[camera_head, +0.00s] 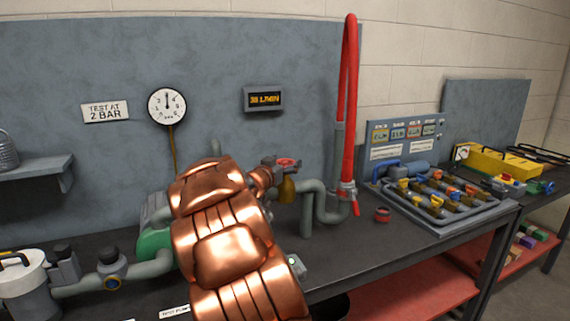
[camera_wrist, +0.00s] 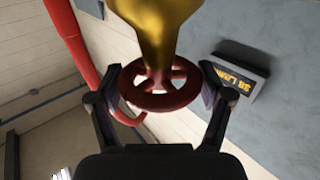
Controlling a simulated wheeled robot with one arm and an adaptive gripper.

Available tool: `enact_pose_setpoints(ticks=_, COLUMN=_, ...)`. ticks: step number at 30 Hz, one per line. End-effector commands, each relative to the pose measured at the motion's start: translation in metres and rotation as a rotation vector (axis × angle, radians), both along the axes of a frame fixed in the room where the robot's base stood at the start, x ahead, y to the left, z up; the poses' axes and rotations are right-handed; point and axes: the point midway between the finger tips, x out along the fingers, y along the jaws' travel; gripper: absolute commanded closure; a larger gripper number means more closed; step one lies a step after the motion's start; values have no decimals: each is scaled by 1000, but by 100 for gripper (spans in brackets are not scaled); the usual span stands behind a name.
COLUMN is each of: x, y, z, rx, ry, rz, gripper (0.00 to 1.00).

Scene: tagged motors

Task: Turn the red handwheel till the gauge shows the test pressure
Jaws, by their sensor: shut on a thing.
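The red handwheel (camera_wrist: 160,98) sits on a brass valve body (camera_wrist: 155,35) in the wrist view. My gripper (camera_wrist: 160,88) has one finger on each side of the wheel's rim and is shut on it. In the head view the red handwheel (camera_head: 285,162) shows just beyond my copper-coloured arm, which hides part of the gripper and valve. The round gauge (camera_head: 167,106) hangs on the grey wall panel, its needle pointing about straight up. Its small numbers are hard to read. A sign (camera_head: 104,111) left of it reads "TEST AT 2 BAR".
A display (camera_head: 264,99) on the panel shows an amber L/MIN reading. A red hose (camera_head: 348,110) rises right of the valve. Grey pipes (camera_head: 310,190) run along the dark bench. A tray (camera_head: 440,227) of coloured parts and a small red ring (camera_head: 382,214) lie to the right.

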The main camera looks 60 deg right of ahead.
Motion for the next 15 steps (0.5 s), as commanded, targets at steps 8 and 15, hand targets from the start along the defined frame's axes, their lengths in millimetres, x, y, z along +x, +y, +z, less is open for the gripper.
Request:
enact_pose_setpoints(ticks=8, x=0, y=0, z=0, rx=0, ry=0, rz=1, gripper=56)
enact_pose_setpoints(ticks=15, x=0, y=-1, z=-5, rx=-2, ry=-2, rz=61, gripper=56)
